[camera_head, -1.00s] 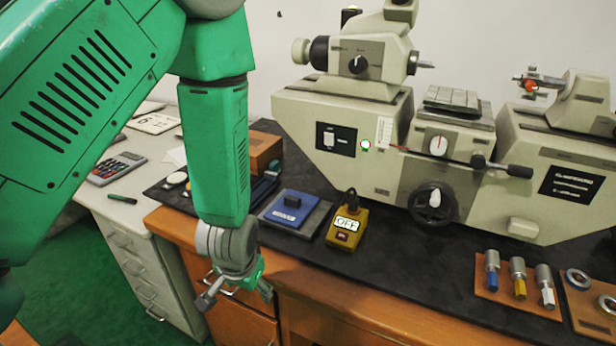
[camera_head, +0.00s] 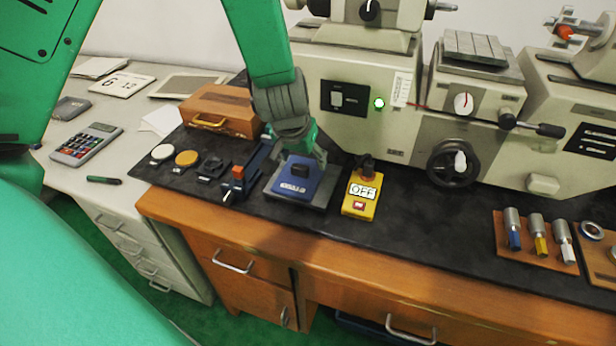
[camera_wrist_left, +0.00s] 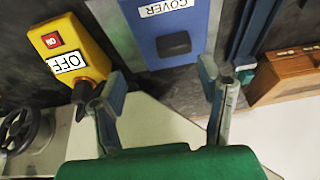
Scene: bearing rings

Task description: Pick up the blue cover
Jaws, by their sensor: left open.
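The blue cover (camera_head: 297,181) lies on a grey plate (camera_head: 318,201) on the dark bench mat. It has a black knob on top and a white label, which reads COVER in the left wrist view (camera_wrist_left: 205,25). My left gripper (camera_head: 305,155) is just behind and above the cover, its fingers partly hidden in the head view. In the left wrist view the fingers (camera_wrist_left: 168,95) are spread wide, with the knob between and beyond them, and nothing is held. My right gripper does not show.
A yellow switch box (camera_head: 360,192) marked OFF stands close to the right of the cover. A blue-and-red stand (camera_head: 238,180) and a wooden box (camera_head: 222,110) are on the left. The large measuring machine (camera_head: 370,130) stands behind.

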